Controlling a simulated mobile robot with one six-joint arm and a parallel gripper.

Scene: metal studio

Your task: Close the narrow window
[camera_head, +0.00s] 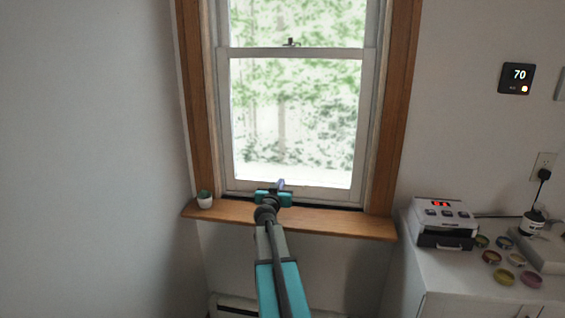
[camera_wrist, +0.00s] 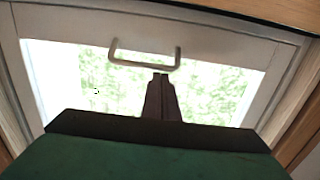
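The narrow window (camera_head: 296,53) has a white frame with two sashes in a wooden surround. Its lower sash is low, with a thin dark line between its bottom rail (camera_head: 330,194) and the wooden sill (camera_head: 340,222). In the wrist view, a grey bar handle (camera_wrist: 145,62) stands on the white rail (camera_wrist: 225,45). My gripper (camera_head: 278,186) is in front of the bottom rail in the head view and hides part of it. In the wrist view my gripper's fingertips (camera_wrist: 160,76) are together, just below the handle bar. I cannot tell if they touch it. Nothing shows between them.
At right, a white cabinet (camera_head: 440,275) holds a toaster-like appliance (camera_head: 444,222), several small colored round items (camera_head: 491,257) and a corded device (camera_head: 533,222). A thermostat (camera_head: 516,78) is on the wall.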

